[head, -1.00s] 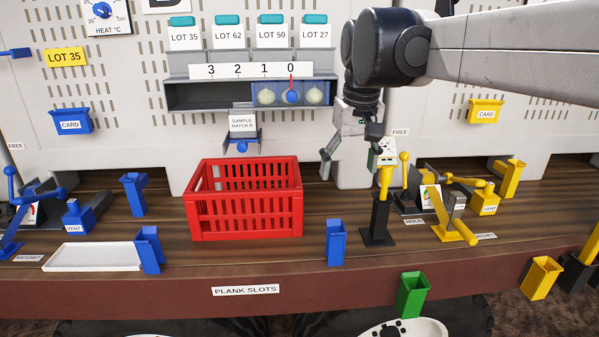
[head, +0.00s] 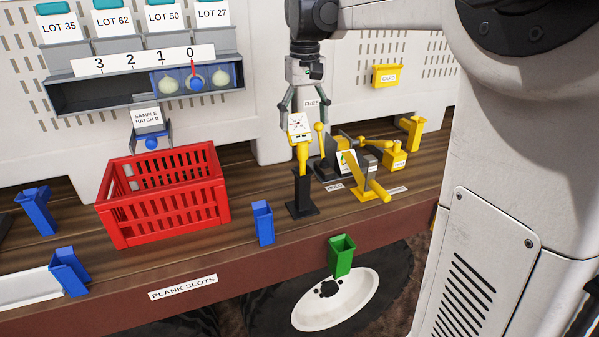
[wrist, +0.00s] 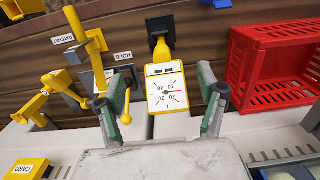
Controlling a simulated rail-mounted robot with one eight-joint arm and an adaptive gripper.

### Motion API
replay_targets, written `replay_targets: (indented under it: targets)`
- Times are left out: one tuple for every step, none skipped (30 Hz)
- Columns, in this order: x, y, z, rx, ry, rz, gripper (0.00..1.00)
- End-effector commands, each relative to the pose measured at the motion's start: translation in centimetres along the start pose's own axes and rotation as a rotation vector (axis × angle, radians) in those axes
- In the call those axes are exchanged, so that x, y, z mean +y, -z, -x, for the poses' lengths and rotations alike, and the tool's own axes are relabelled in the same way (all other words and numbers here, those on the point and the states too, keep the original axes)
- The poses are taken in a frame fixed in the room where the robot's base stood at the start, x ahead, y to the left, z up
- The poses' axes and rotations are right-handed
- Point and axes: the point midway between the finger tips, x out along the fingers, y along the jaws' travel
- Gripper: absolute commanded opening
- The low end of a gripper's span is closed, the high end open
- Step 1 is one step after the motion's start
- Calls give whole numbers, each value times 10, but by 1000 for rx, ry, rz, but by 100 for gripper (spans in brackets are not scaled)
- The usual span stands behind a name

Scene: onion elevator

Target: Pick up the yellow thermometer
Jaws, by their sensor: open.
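The yellow thermometer (head: 303,155) stands upright in a black holder (head: 302,192) on the plank, with its white dial head at the top. My gripper (head: 304,108) is open and empty, just above and behind the dial head. In the wrist view my gripper (wrist: 161,95) has one finger on each side of the dial, with gaps between. No contact shows. The black holder (wrist: 160,27) is beyond the dial in that view.
A red crate (head: 165,195) stands left of the holder. A yellow lever device (head: 372,188) with a ratchet and hold labels stands close on the right. A blue slot holder (head: 263,222) and a green one (head: 341,254) are at the front edge. A panel wall rises behind.

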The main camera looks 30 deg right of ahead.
Motion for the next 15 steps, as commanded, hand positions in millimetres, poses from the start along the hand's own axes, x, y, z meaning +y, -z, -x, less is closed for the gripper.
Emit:
replay_targets:
  targets:
    - [0,0,-7,0,0,0,71]
    - [0,0,-10,0,0,0,71]
    - [0,0,-14,0,0,0,71]
    - [0,0,-16,0,0,0,71]
    - [0,0,-18,0,0,0,71]
    - [0,0,-20,0,0,0,71]
    - [0,0,-21,0,0,0,71]
    - [0,1,-22,0,0,0,71]
    - [-1,2,-24,0,0,0,71]
    - [-1,3,-27,0,0,0,71]
    - [-1,4,-30,0,0,1,71]
    - [-2,6,-34,0,0,1,71]
    - [-2,7,-39,0,0,1,71]
    - [-3,8,-43,0,0,1,71]
    - [-4,10,-49,0,0,1,71]
